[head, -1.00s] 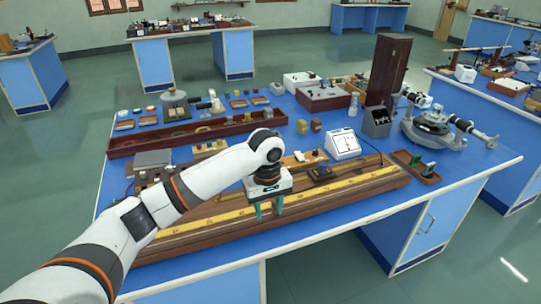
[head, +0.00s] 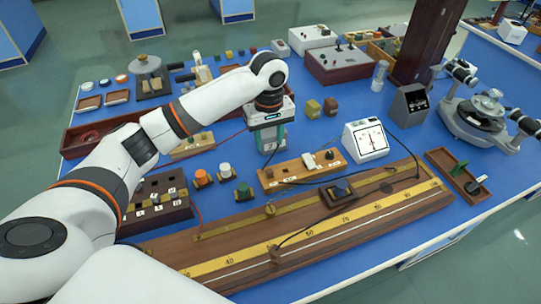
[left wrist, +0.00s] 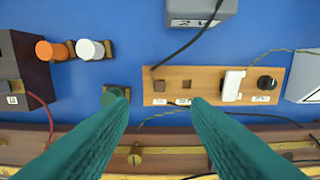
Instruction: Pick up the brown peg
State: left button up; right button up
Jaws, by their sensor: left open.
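My left gripper (head: 269,150) hangs fingers down over the bench, behind the light wooden strip (head: 303,174). In the left wrist view its teal fingers (left wrist: 159,101) are apart with nothing between them. The wooden strip (left wrist: 209,96) lies past the fingertips and carries two small brown squares, a left one (left wrist: 159,85) and a right one (left wrist: 187,84), a white piece (left wrist: 232,86) and a black knob (left wrist: 266,83). I cannot tell whether either brown square is the brown peg. My right gripper is out of view.
Left of the strip stand orange (head: 201,177), white (head: 225,170) and green (head: 243,190) terminals. A long wooden ruler board (head: 350,222) lies in front. A white meter (head: 366,140) and a small open tray (head: 457,176) are to the right. Thin wires cross the area.

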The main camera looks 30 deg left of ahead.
aim_at(269, 171)
pick_arm(q)
jog(key=f, duration=0.6)
jog(key=shift+s+d+p, duration=0.1)
jog(key=shift+s+p, duration=0.15)
jog(key=shift+p, duration=0.1)
jog(key=shift+w+f, duration=0.1)
jog(key=shift+f, duration=0.45)
notch_tip(269, 171, down, 4)
jog(key=shift+r+p, duration=0.2)
jog(key=shift+p, duration=0.2)
jog(key=shift+f, duration=0.55)
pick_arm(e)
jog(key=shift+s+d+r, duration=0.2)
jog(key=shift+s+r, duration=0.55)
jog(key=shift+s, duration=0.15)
